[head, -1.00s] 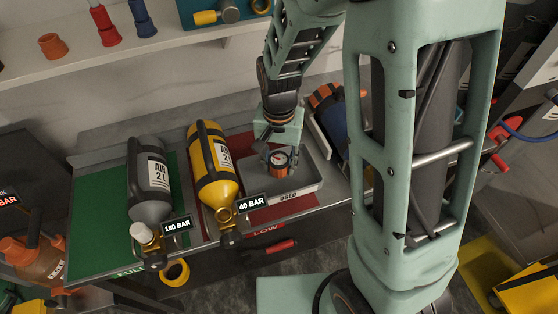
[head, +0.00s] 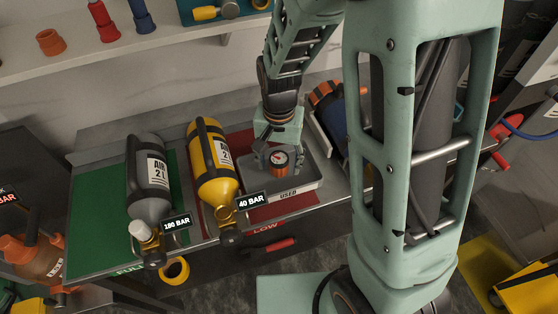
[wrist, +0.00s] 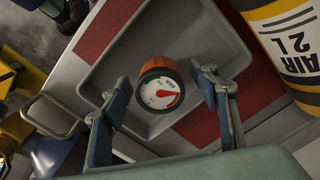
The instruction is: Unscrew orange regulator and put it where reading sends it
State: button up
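The orange regulator (head: 279,162), with a round white dial and a red needle, sits in the grey tray (head: 305,187) labelled USED. In the wrist view the regulator (wrist: 158,88) shows its dial facing the camera, on or close to the tray floor. My gripper (head: 281,152) is over the tray. Its two fingers (wrist: 160,80) stand apart on either side of the regulator, with a visible gap on both sides. They hold nothing. The dial's exact reading is too small to tell.
A yellow cylinder (head: 212,165) marked 40 BAR lies on the red LOW area, left of the tray. A blue and orange cylinder (head: 328,115) lies right of the tray.

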notch_tip(320, 180, up, 12)
dwell(0.7)
dwell(0.4)
